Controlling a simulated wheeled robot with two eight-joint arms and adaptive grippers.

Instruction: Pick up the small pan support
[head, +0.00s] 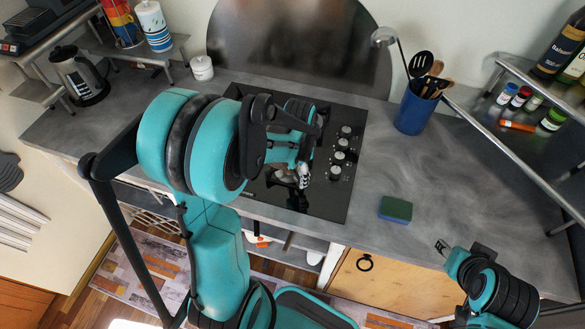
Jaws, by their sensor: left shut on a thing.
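The black hob (335,192) is set in the grey counter, with several silver knobs along its right side. My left arm reaches over it and covers much of it. My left gripper (291,177) is low over the front middle of the hob, shut on a dark thing that I take to be the small pan support. That thing is mostly hidden against the black hob, so its shape and any gap below it cannot be told. My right gripper (442,247) is at the counter's front edge on the right, away from the hob; its finger gap is too small to read.
A green sponge (395,209) lies right of the hob. A blue utensil pot (414,111) stands behind it. A metal rack (520,130) with jars and bottles is at the right. A kettle (80,76) and a white jar (202,68) stand back left. The right counter is mostly clear.

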